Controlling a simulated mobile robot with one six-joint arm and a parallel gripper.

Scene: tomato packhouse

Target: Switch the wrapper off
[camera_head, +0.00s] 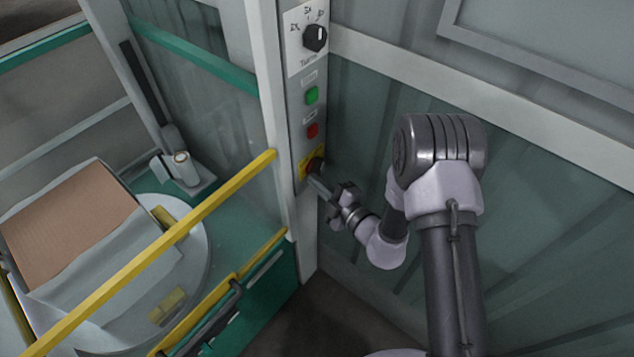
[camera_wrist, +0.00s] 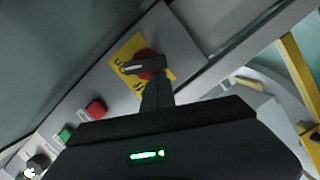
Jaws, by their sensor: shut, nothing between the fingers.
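The wrapper's control panel (camera_head: 296,95) is a narrow grey strip on a post. Low on it, a yellow plate (camera_head: 306,160) carries a red rotary switch (camera_head: 315,166), partly covered by my gripper in the head view. In the wrist view the switch (camera_wrist: 151,62) is a red disc with a grey handle (camera_wrist: 133,69) lying nearly level across the picture, on the yellow plate (camera_wrist: 124,50). My gripper (camera_head: 316,181) is shut and empty, its fingertips (camera_wrist: 157,82) right at the switch's lower edge. I cannot tell whether they touch it.
Above the switch are a red button (camera_head: 313,130), a green button (camera_head: 312,95) and a black selector knob (camera_head: 314,38). A yellow barrier bar (camera_head: 165,240) crosses to the left, before the turntable (camera_head: 195,262) with a brown wrapped load (camera_head: 70,225). A grey-green wall stands right.

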